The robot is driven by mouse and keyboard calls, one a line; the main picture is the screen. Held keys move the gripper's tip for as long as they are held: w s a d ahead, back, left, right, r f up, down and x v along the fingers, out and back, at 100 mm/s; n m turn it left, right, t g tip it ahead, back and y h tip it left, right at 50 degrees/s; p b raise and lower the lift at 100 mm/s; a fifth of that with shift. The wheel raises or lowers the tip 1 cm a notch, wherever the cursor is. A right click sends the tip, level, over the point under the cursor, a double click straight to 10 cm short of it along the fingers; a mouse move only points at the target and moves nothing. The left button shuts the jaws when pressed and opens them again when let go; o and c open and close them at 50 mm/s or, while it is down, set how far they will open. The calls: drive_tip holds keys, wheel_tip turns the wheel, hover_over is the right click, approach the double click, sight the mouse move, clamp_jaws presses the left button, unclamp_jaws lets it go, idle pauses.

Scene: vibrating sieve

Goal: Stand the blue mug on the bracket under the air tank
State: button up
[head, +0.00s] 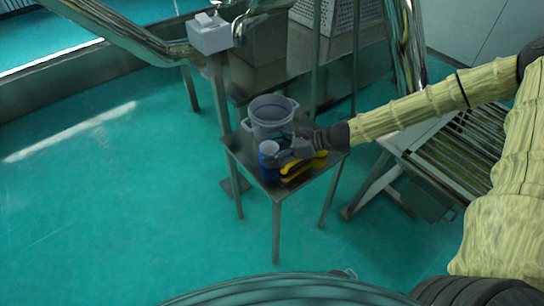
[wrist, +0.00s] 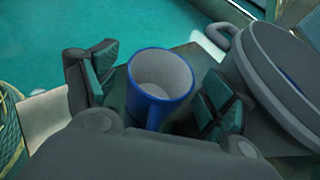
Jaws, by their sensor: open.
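The blue mug (head: 268,161) stands upright near the front left corner of a small metal table (head: 275,193). My gripper (head: 279,158) is at the mug, reaching in from the right. In the wrist view the mug (wrist: 152,112) sits between the two spread fingers (wrist: 155,92), with visible space beside it. Its pale inside is empty, and its handle points toward my gripper's palm. The fingers are open and do not grip it. I cannot make out the air tank or its bracket with certainty in either view.
A grey two-handled pot (head: 270,112) stands just behind the mug, close to one finger in the wrist view. A yellow and black object (head: 305,168) lies right of the mug, partly under my gripper. A white box (head: 209,33) tops a post behind. Open green floor lies left.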

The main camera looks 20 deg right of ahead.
drive_tip(key=shift+a, duration=0.1)
drive_tip(key=c, duration=1.2)
drive_tip(key=shift+r, duration=0.1)
